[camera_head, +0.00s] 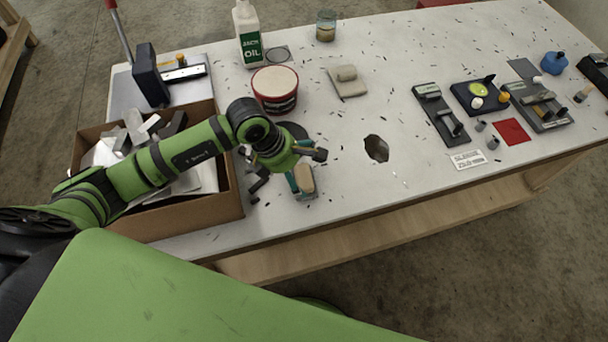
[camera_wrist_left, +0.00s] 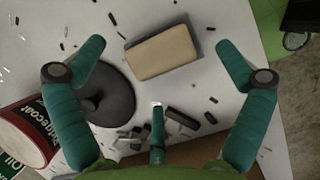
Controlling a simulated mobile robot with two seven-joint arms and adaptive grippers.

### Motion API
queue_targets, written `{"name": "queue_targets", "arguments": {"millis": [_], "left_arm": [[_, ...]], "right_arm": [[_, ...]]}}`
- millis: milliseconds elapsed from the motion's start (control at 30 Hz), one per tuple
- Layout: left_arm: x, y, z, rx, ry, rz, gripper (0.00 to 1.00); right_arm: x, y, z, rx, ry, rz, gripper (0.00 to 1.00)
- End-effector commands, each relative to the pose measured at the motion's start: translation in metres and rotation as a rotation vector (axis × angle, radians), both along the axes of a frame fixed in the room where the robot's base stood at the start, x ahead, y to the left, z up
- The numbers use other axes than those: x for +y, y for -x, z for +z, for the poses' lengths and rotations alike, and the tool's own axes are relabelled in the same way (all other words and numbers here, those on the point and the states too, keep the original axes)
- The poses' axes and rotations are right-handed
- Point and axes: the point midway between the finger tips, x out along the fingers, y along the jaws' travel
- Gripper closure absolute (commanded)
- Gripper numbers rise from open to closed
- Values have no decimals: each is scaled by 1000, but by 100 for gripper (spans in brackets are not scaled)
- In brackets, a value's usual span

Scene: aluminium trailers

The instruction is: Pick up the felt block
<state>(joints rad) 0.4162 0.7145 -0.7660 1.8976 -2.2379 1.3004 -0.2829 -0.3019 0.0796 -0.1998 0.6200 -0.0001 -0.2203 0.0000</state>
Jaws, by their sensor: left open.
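The felt block (camera_head: 306,178) is a tan rectangular block on the white tabletop near its front edge, partly covered by my gripper in the head view. In the left wrist view the felt block (camera_wrist_left: 162,52) lies tilted, with a dark strip along its edge. My left gripper (camera_head: 307,168) is open above it. In the wrist view its teal fingers (camera_wrist_left: 160,46) stand apart on either side of the block, with space between each finger and the block. Nothing is held. My right gripper is not in view.
A dark round lid (camera_wrist_left: 107,94) and small grey pieces (camera_wrist_left: 180,122) lie beside the block. A red-and-white tub (camera_head: 275,90) stands behind, an open cardboard box (camera_head: 180,222) to the left. A dark hole (camera_head: 376,148) lies to the right; tools sit farther right.

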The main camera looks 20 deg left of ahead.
Motion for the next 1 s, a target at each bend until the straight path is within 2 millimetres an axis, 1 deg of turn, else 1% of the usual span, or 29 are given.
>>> {"name": "queue_targets", "arguments": {"millis": [33, 67, 100, 200, 300, 500, 567, 600, 667, 700, 1000], "left_arm": [[-3, 0, -3, 5, 3, 1, 0], [-3, 0, -8, 6, 1, 2, 0], [-5, -2, -14, 3, 4, 0, 0], [-9, -4, -24, 1, 4, 1, 0], [-10, -5, -29, -1, 3, 0, 0], [-10, -5, -30, -1, 3, -1, 0], [-10, -5, -30, -1, 3, -1, 24], [-10, -5, -30, -1, 3, -1, 40], [-10, -5, -30, -1, 3, 0, 64], [-10, -5, -30, -1, 3, 0, 71], [-10, -5, -30, 1, 3, -1, 71]], "right_arm": [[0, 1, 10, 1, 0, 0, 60], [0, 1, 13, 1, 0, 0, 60], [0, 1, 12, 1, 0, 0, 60], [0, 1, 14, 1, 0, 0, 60], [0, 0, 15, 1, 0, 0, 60], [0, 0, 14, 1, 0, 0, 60], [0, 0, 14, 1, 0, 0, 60], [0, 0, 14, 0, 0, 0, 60], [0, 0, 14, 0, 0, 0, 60], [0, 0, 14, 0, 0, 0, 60], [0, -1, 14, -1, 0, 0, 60]]}}
